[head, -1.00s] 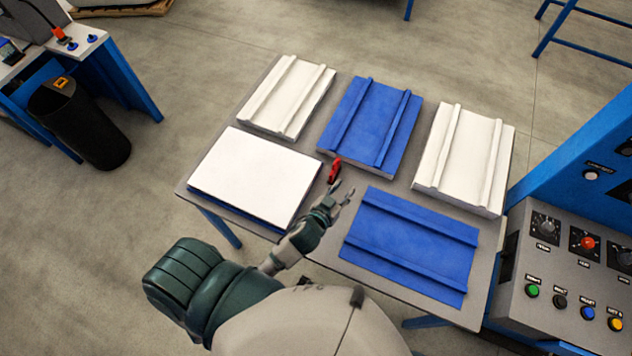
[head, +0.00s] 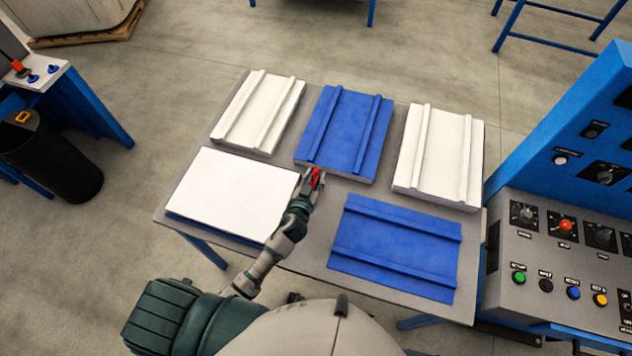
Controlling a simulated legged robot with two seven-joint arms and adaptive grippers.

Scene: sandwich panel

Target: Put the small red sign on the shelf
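The small red sign (head: 316,177) is on the grey table, just in front of the blue panel at the back middle. My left gripper (head: 313,182) is at the sign, with its fingers around it and partly hiding it. The picture is too small to tell whether the fingers are closed on the sign or just beside it. My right gripper is not in view. I cannot make out a shelf in this view.
The table (head: 312,232) holds white panels (head: 258,112) (head: 440,155), blue panels (head: 345,128) (head: 397,245) and a flat white-topped stack (head: 232,195). A control console (head: 560,265) with knobs and buttons stands at the right. A black bin (head: 55,160) is at the left.

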